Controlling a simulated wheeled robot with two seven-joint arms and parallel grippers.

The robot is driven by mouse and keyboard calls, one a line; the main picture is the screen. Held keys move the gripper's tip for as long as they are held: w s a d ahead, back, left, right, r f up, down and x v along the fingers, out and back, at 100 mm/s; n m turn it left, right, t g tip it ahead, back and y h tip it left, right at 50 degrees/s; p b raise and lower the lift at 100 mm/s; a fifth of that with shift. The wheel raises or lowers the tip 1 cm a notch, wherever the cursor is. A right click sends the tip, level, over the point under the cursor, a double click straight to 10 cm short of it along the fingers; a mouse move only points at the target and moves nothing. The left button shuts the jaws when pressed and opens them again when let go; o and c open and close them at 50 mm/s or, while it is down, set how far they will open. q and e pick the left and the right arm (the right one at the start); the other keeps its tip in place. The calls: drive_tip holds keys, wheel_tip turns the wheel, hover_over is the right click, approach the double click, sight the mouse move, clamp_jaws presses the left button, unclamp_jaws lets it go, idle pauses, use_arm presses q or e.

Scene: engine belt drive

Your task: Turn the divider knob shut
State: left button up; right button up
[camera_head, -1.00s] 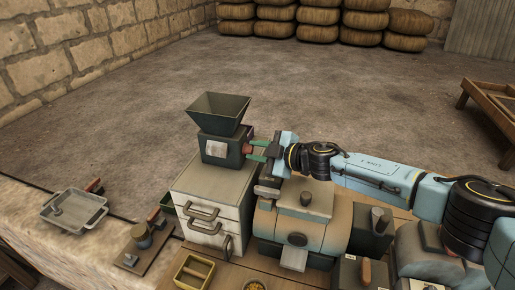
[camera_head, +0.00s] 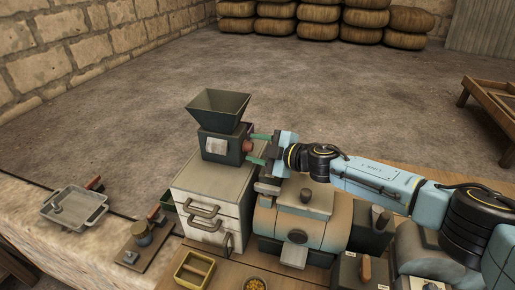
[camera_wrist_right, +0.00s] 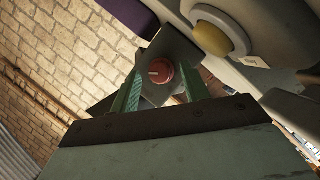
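The divider is a dark green box (camera_head: 213,147) with a funnel hopper (camera_head: 218,108) on top, standing on a pale drawer cabinet. Its red knob (camera_head: 248,146) sticks out of the right side. In the right wrist view the knob (camera_wrist_right: 161,73) is round with a white mark on its face. My right gripper (camera_head: 254,148) comes in from the right, its green fingers apart. In the right wrist view, the fingers stand left and right of the knob with gaps showing; I cannot tell how far the tips reach over it. My left gripper is not in view.
The pale drawer cabinet (camera_head: 212,190) stands under the divider. A tan and blue machine (camera_head: 300,215) lies right of it, below my right arm. A yellow tray (camera_head: 195,270) and a grey pan (camera_head: 74,209) are nearby. In the right wrist view a yellow button (camera_wrist_right: 212,38) shows upper right.

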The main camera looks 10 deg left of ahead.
drive_tip(key=p+v, duration=0.2)
drive_tip(key=v, duration=1.1)
drive_tip(key=shift+r, duration=0.1)
drive_tip(key=shift+s+d, duration=0.1)
drive_tip(key=shift+d, duration=0.05)
